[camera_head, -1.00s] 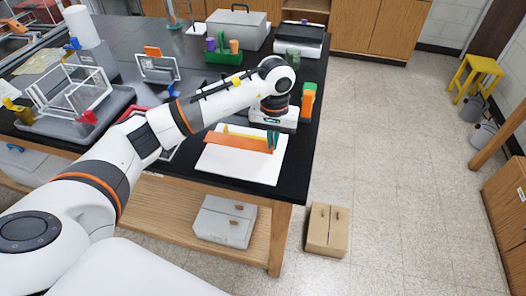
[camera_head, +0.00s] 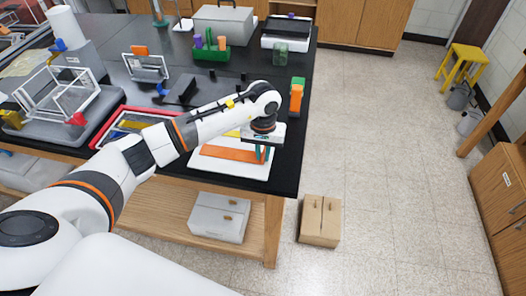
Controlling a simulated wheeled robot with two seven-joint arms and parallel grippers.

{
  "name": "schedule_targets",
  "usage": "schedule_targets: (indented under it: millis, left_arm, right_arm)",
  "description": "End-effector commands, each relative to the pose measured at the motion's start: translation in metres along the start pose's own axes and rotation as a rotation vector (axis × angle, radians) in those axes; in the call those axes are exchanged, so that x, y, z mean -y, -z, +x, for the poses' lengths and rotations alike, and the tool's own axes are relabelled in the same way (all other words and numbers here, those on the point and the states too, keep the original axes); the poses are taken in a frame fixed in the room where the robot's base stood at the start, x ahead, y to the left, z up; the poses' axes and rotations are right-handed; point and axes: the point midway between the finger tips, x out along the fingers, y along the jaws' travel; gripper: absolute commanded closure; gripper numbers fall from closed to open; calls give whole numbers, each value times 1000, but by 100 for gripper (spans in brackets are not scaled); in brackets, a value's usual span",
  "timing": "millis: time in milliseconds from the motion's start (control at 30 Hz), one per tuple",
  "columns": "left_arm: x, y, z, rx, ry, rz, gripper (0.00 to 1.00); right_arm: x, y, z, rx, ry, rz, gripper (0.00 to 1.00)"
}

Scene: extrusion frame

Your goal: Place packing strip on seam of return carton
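A flat orange strip (camera_head: 232,154), which I take for the packing strip, lies on a white board (camera_head: 212,168) near the table's front right corner. My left gripper (camera_head: 262,153) points down at the strip's right end. Its two teal fingers show slightly apart there, and I see no clear grip on the strip. The brown return carton (camera_head: 320,220) stands on the floor right of the table, its seam running along the top. My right gripper is out of view.
A grey-white carton (camera_head: 219,218) sits on the shelf under the black table (camera_head: 286,178). A red-rimmed tray (camera_head: 122,109), a green caddy (camera_head: 211,51) and an orange-and-green item (camera_head: 297,95) stand on the table. The floor right of the brown carton is clear.

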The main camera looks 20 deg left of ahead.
Motion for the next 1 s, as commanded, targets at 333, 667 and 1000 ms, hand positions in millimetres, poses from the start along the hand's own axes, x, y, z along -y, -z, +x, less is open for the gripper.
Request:
schedule_targets:
  millis: [333, 667, 1000]
  left_arm:
    - [0, 0, -1, 0, 0, 0, 74]
    - [0, -2, -43, 8, 2, 0, 74]
    - [0, -1, -109, 3, 1, -1, 74]
  right_arm:
    - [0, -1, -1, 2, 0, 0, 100]
    - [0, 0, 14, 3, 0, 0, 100]
    - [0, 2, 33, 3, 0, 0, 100]
